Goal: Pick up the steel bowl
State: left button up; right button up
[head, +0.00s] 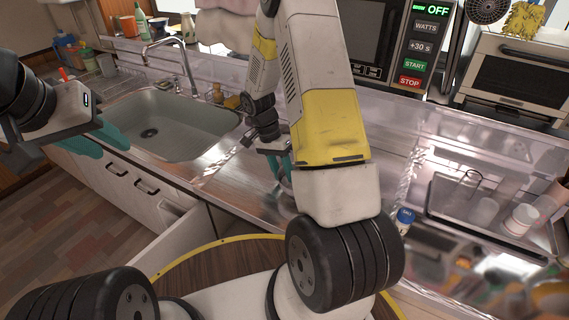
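I cannot make out the steel bowl for certain; my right arm covers much of the counter in the middle. My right gripper (281,168) reaches down at the steel counter to the right of the sink. Its teal fingers show only partly beside my forearm, so I cannot see whether they hold anything. My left gripper (97,143) is at the left, in front of the sink's near left edge. Its two teal fingers look spread apart, with nothing seen between them.
The empty sink (172,122) with its tap (172,62) is at left. A microwave (388,40) and toaster oven (515,75) stand at the back right. A dish rack (470,203) with white cups (520,219) and a blue-capped jar (404,219) is at right. A cabinet door (160,235) hangs open below.

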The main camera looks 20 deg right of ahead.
grip_shut()
dwell(1.4)
